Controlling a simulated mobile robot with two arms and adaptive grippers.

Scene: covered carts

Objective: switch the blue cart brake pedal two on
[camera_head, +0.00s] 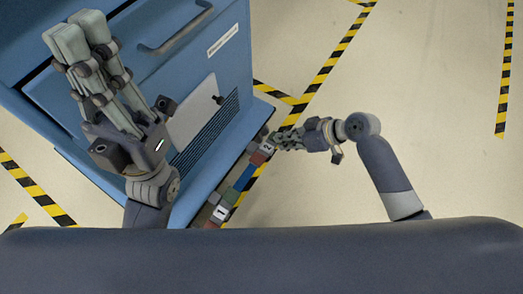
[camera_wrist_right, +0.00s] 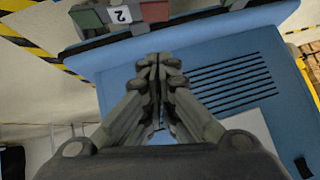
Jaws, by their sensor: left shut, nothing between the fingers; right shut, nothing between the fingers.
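The blue cart (camera_head: 232,65) stands at the left of the head view; its blue side also fills much of the right wrist view (camera_wrist_right: 230,60). A row of small pedals runs along its lower edge. Pedal two, with a white "2" label (camera_head: 267,148), has a red part (camera_head: 258,159); the label (camera_wrist_right: 121,14) and red part (camera_wrist_right: 153,11) also show at the top of the wrist view. My right gripper (camera_head: 277,139) is shut and empty, close beside pedal two; contact cannot be told. My left gripper (camera_head: 78,35) is shut and empty above the cart.
Pedal one, with a "1" label (camera_head: 220,212), sits at the row's near end, with a blue bar (camera_head: 244,178) between the two. The cart has a grey handle (camera_head: 175,30) and vent slots. Open floor lies to the right, with yellow-black tape (camera_head: 335,60).

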